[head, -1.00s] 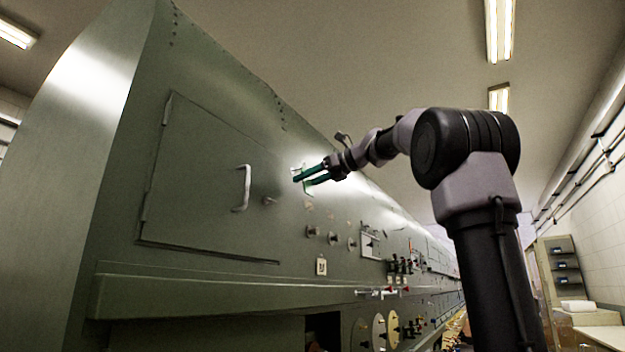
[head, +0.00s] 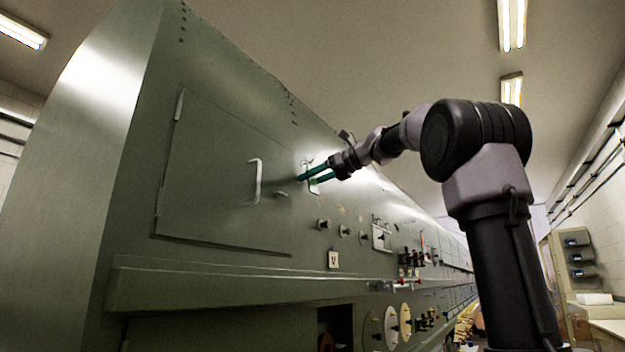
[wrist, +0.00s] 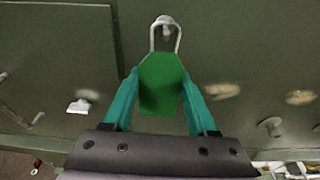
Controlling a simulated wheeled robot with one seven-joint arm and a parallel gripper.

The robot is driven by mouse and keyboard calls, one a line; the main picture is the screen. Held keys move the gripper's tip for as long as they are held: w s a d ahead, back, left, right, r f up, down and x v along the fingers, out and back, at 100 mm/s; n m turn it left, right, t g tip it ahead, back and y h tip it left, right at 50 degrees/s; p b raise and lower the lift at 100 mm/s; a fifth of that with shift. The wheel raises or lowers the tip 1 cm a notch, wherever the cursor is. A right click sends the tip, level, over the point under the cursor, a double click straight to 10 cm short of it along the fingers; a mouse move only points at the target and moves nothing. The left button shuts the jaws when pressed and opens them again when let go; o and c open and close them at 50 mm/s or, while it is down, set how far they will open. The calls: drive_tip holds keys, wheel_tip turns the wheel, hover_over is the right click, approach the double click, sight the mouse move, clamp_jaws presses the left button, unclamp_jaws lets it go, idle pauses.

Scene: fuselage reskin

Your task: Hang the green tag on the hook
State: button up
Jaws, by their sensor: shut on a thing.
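The green tag (wrist: 162,84) is held between the teal fingers of my gripper (wrist: 161,90) in the wrist view. A pale wire loop (wrist: 152,40) stands above its top edge. A small pale piece shows inside the loop against the green panel; it may be the hook, but I cannot tell whether the loop is around it or only in front of it. In the head view my gripper (head: 308,178) is at the panel, right of the door handle, with the tag (head: 312,186) partly hidden by the fingers.
The green fuselage panel (head: 225,150) fills the left. A pale door handle (head: 255,182) sticks out left of my gripper. Several knobs (head: 344,231) and a marked plate (head: 333,259) lie below, above a protruding ledge (head: 200,288).

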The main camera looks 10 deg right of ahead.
drive_tip(key=o, duration=1.4)
drive_tip(key=shift+c, duration=0.2)
drive_tip(key=v, duration=1.1)
drive_tip(key=s+f+n+g+h, duration=0.1)
drive_tip(key=s+f+n+h, duration=0.2)
drive_tip(key=f, duration=1.1)
drive_tip(key=s+f+n+g+h, duration=0.1)
drive_tip(key=s+f+n+h, duration=0.2)
drive_tip(key=s+f+n, duration=0.7)
drive_tip(key=s+a+f+n+g+h, duration=0.1)
drive_tip(key=s+f+n+h, duration=0.2)
drive_tip(key=f, duration=1.7)
drive_tip(key=s+n, duration=0.4)
drive_tip(key=n, duration=0.3)
drive_tip(key=shift+f+g, duration=0.2)
drive_tip(key=shift+g, duration=0.2)
drive_tip(key=shift+s, duration=0.15)
